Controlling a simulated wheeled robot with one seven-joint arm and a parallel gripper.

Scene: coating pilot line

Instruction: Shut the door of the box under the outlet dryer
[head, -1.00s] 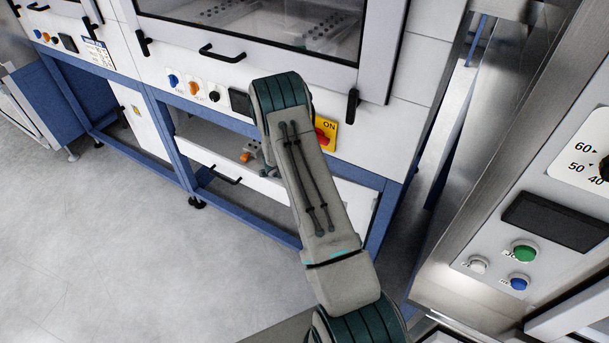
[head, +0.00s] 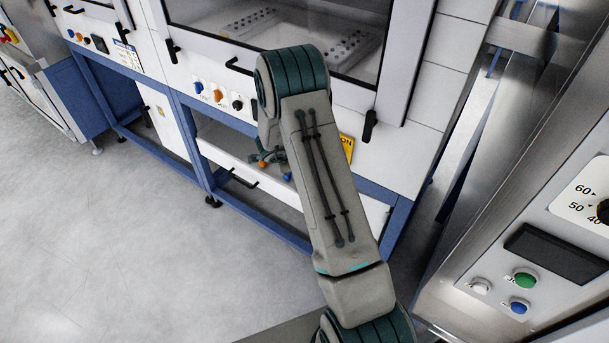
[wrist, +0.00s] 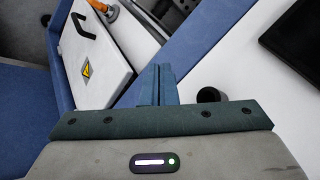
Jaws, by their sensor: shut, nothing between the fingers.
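In the wrist view the white door (wrist: 112,58) carries a black handle (wrist: 83,26) and a yellow warning triangle (wrist: 87,71). It stands out from the blue frame, with an open gap between them. An orange part (wrist: 113,11) shows at the gap. My gripper (wrist: 157,72) is shut and empty, beside the blue beam. I cannot tell whether it touches anything. My arm hides it in the head view.
A blue beam (wrist: 190,38) borders the gap. A black knob (wrist: 210,95) and a dark display (wrist: 290,30) are close on the right. A steel cabinet with buttons (head: 525,279) stands at right. Grey floor (head: 110,250) is clear at left.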

